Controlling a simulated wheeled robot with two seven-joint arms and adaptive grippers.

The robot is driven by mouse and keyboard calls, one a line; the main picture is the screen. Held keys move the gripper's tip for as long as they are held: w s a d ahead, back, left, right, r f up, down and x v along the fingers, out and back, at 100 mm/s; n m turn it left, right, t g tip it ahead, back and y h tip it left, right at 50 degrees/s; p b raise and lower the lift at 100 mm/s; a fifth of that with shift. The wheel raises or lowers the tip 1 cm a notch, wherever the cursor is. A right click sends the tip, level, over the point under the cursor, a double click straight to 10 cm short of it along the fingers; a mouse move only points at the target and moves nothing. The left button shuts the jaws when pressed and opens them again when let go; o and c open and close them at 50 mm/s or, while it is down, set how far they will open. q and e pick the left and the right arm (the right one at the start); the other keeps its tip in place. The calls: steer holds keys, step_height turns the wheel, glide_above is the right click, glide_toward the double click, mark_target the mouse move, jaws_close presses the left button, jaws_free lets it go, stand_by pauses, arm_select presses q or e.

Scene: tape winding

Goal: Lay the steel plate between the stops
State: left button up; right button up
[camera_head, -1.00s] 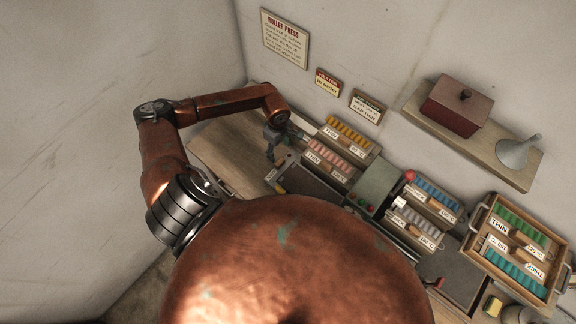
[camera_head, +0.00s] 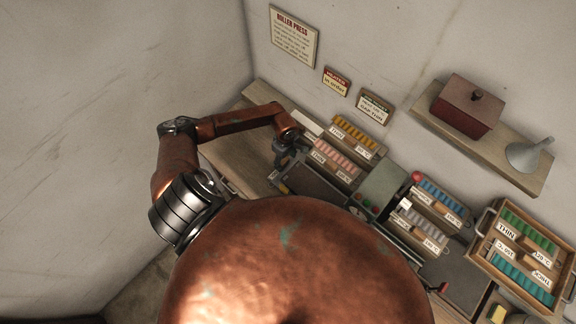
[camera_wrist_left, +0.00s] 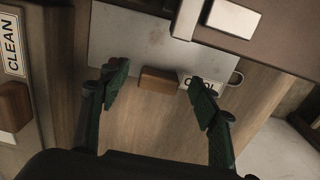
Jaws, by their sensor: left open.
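In the left wrist view a flat, pale grey plate (camera_wrist_left: 140,42), which looks like the steel plate, lies on a wooden surface, its upper part running out of the frame. A small wooden block (camera_wrist_left: 158,80) and a label reading COOL (camera_wrist_left: 200,82) are at its near edge; I cannot tell if the block is fixed to the plate. My left gripper (camera_wrist_left: 160,88) is open, with its dark green fingers on either side of the block and nothing held. In the head view my left gripper (camera_head: 285,158) is at the left end of the bench equipment. The stops cannot be clearly identified.
A label reading CLEAN (camera_wrist_left: 12,45) is at the left in the wrist view. In the head view, racks of coloured strips (camera_head: 352,135), a green control box (camera_head: 380,188) and a wooden tray (camera_head: 480,262) line the bench. Bare wood (camera_head: 240,150) lies left of the gripper.

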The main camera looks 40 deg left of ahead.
arm_select(q)
steer(key=shift+f, duration=0.35)
steer(key=shift+c, duration=0.4)
jaws_close()
